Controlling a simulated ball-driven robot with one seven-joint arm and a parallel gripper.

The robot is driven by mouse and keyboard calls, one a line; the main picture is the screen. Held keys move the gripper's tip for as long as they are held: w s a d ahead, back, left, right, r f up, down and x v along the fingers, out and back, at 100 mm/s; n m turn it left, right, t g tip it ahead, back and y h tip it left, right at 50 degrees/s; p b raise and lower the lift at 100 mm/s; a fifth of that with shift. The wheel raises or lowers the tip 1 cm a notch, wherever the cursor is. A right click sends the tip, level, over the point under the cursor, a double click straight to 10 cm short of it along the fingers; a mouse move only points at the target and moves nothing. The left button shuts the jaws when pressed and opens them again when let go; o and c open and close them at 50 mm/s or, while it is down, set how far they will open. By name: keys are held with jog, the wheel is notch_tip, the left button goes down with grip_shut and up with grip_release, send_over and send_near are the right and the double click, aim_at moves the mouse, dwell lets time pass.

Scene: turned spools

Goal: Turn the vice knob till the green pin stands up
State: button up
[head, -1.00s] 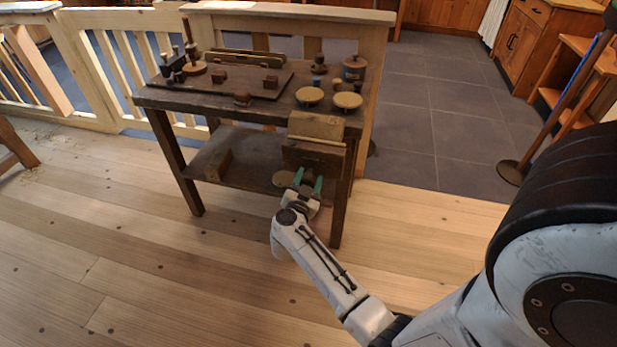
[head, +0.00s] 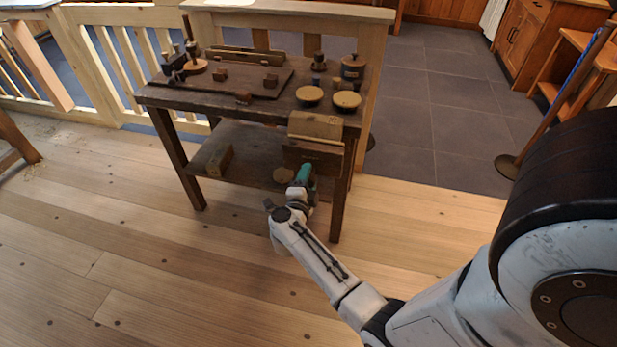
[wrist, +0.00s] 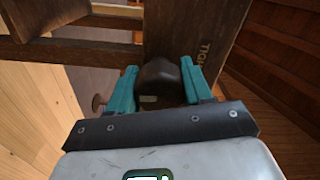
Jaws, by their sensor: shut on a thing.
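The vice (head: 314,150) is a wooden block and jaw board at the bench's front right corner. Its board (wrist: 185,30) shows close up in the wrist view, with partly visible lettering like "TIGH". The vice knob (wrist: 160,80) is dark and rounded, with a small pale mark low on it. My gripper (head: 304,174) is at the front of the vice. In the wrist view its teal fingers (wrist: 160,90) are shut on the knob, one on each side. The knob is hidden by my gripper in the head view. I cannot make out a green pin.
The dark workbench (head: 190,98) carries round lids, small blocks and a long plane-like tool. A bench leg (head: 341,195) stands right of my gripper. The plank floor in front is clear.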

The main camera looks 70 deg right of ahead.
jog(key=m, duration=0.5)
jog(key=shift+w+a+f+m+b, duration=0.1)
jog(key=shift+a+f+m+b, duration=0.1)
jog(key=shift+m+b, duration=0.15)
jog(key=m+b, duration=0.2)
jog(key=m, duration=0.4)
jog(key=shift+w, duration=0.1)
jog(key=m+b, duration=0.2)
jog(key=m, duration=0.3)
jog(key=shift+m+b, duration=0.35)
jog(key=m+b, duration=0.3)
jog(key=m, duration=0.2)
jog(key=shift+r, duration=0.1)
jog(key=m+b, duration=0.4)
jog(key=m, duration=0.1)
jog(key=shift+m+b, duration=0.3)
jog(key=shift+m, duration=0.1)
jog(key=m+b, duration=0.5)
jog(key=shift+s+m, duration=0.2)
jog(key=shift+m, duration=0.1)
jog(key=m+b, duration=0.5)
jog(key=shift+s+b, duration=0.1)
jog(key=shift+b, duration=0.2)
jog(key=m+b, duration=0.6)
jog(key=shift+s+d, duration=0.1)
